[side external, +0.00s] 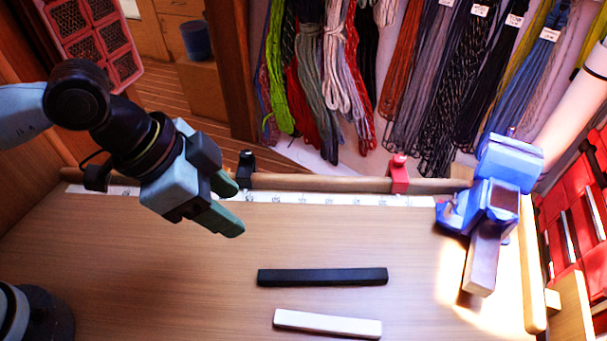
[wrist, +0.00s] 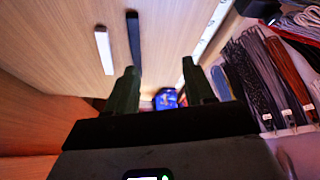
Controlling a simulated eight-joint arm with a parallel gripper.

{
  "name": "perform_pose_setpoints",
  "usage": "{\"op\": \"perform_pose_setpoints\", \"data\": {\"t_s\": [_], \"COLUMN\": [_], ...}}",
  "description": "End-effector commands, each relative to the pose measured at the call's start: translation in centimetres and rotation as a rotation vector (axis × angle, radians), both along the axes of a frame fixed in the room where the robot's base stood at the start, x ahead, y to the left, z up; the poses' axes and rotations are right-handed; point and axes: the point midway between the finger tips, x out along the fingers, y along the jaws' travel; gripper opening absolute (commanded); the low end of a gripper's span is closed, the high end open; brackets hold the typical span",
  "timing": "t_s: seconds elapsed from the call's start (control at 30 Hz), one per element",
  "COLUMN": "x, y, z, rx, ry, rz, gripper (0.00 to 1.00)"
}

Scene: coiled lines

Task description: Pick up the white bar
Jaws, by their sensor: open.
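The white bar (side external: 327,323) lies flat on the wooden table, near the front edge of the side external view. In the wrist view the white bar (wrist: 104,50) shows at the upper left. A black bar (side external: 322,277) lies roughly parallel behind it; it also shows in the wrist view (wrist: 133,38), right of the white bar. My gripper (side external: 232,208) is above the table, left of and behind both bars, well apart from them. Its two green fingers are open with nothing between them; they also show in the wrist view (wrist: 160,88).
A blue vise (side external: 497,180) stands at the table's right side. A red clamp (side external: 399,174) and a black clamp (side external: 246,166) sit on the back rail, beside a white ruler strip (side external: 320,199). Coiled lines (side external: 330,70) hang behind. The table's middle is clear.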

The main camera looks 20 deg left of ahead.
Motion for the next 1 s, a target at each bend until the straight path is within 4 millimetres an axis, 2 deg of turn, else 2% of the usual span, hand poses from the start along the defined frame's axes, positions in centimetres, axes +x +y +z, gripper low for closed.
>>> {"op": "perform_pose_setpoints", "data": {"t_s": [0.03, 0.1, 0.2, 0.3, 0.47, 0.8, 1.0], "x": [-1.4, -3.1, -5.2, -6.5, -7.0, -6.6, -6.4], "y": [-2.3, -4.6, -6.9, -8.1, -8.9, -10.4, -11.0], "z": [-0.3, -0.7, -1.2, -1.5, -2.2, -6.0, -7.5], "rx": [0.01, 0.022, 0.036, 0.044, 0.049, 0.046, 0.046], "ry": [0.009, 0.019, 0.03, 0.036, 0.039, 0.038, 0.038], "rz": [-0.091, -0.195, -0.306, -0.368, -0.396, -0.392, -0.392], "gripper": [0.53, 0.53, 0.53, 0.53, 0.53, 0.53, 0.53]}}
